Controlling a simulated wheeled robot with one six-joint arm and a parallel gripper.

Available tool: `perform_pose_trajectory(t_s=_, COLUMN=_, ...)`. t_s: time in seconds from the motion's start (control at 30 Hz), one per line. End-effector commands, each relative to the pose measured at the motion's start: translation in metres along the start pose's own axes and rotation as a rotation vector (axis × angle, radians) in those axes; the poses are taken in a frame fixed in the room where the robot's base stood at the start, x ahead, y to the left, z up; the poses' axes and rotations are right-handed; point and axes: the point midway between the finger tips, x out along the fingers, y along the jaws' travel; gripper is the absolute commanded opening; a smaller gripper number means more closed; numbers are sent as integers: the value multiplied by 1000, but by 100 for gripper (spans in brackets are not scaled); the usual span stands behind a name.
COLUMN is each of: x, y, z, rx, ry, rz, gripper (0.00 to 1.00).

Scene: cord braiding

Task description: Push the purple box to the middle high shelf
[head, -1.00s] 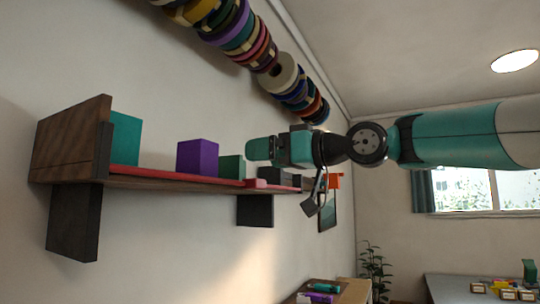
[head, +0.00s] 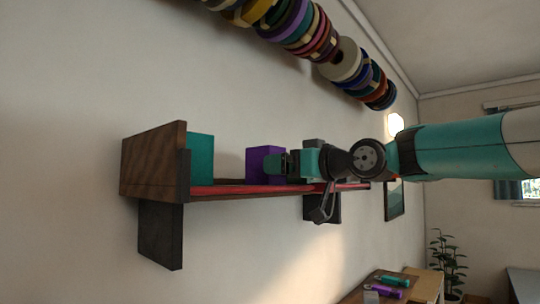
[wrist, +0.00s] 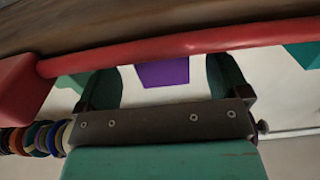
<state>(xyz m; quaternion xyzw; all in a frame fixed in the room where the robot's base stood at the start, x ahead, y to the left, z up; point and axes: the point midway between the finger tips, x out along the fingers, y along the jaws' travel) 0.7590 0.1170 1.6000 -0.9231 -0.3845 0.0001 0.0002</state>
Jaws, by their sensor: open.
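The purple box (head: 265,164) stands on the long wall shelf in the head view, to the right of a teal box (head: 200,157). My gripper (head: 286,163) overlaps the right side of the purple box there; I cannot tell if they touch. In the wrist view the purple box (wrist: 163,73) shows between my two spread fingers, beyond the red rail (wrist: 190,43). My gripper (wrist: 165,62) is open and holds nothing. A teal box (wrist: 303,53) shows at the right edge of the wrist view.
A red rail (head: 240,189) runs along the shelf's front edge. A dark end block (head: 152,160) closes its left end, and dark brackets (head: 160,234) hang below. Cord spools (head: 300,30) line the wall above. A small table (head: 425,283) stands lower right.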

Motion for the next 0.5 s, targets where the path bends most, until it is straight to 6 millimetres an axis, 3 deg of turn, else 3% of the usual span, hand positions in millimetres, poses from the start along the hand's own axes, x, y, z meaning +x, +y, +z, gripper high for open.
perform_pose_trajectory(t_s=0.2, x=36, y=0, z=-4, rx=0, ry=-1, rz=-2, gripper=94)
perform_pose_trajectory(t_s=0.5, x=54, y=0, z=0, rx=0, ry=0, rz=0, gripper=94)
